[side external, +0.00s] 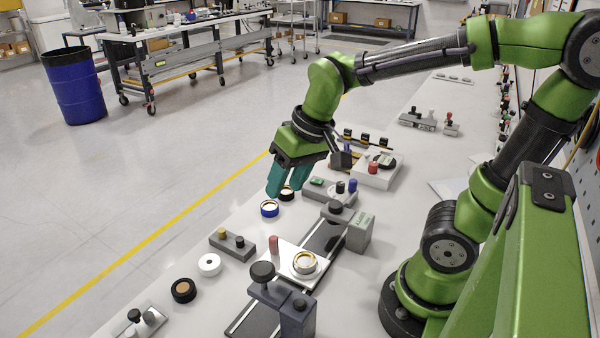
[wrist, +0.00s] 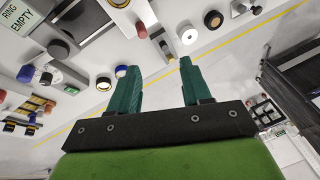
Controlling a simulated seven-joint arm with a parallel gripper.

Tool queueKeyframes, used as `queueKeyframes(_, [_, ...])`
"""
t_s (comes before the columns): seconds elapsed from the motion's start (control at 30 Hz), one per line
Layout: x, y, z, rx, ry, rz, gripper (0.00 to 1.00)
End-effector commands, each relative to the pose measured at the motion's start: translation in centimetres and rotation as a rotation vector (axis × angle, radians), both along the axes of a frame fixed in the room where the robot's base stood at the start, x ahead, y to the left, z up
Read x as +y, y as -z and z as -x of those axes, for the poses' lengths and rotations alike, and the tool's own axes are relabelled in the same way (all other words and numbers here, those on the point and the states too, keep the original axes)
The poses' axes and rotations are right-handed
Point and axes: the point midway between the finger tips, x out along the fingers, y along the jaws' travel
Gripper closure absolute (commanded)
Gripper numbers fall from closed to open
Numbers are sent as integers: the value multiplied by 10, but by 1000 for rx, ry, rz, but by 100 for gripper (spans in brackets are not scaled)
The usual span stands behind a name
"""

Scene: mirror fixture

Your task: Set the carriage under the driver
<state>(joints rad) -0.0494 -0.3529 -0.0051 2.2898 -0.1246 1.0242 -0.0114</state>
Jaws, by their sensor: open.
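The carriage (side external: 284,257) appears to be the white plate on the dark rail (side external: 325,236); it bears a red peg and a gold-rimmed round seat (side external: 305,262). It stands between two grey stations with dark knobs, a near one (side external: 297,316) and a far one (side external: 359,232) labelled with a green plate. I cannot tell which is the driver. My gripper (side external: 280,190) has teal fingers, open and empty, left of the far station and above the bench near the blue ring (side external: 270,208) and black ring (side external: 287,193). In the wrist view the red peg (wrist: 141,30) shows beyond the fingers (wrist: 157,75).
A white ring (side external: 209,265), a dark ring with tan centre (side external: 183,290) and a grey block with two knobs (side external: 232,243) lie along the bench's left side. A white box with a red button (side external: 375,172) and a grey button block (side external: 328,191) stand behind.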

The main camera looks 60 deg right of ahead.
Motion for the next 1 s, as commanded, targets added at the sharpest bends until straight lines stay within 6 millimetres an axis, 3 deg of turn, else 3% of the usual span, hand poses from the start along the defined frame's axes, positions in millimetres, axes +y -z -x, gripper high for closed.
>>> queueKeyframes(0.1, [-1, 15, -24, 142, -26, 49, 52])
queueKeyframes(0.3, [-7, 26, -49, 291, -43, 121, 52])
queueKeyframes(0.43, [-11, 18, -51, 318, -34, 141, 52])
queueKeyframes(0.57, [-11, 30, -48, 330, -34, 140, 52])
queueKeyframes(1.0, [-11, 121, -47, 332, -34, 140, 52])
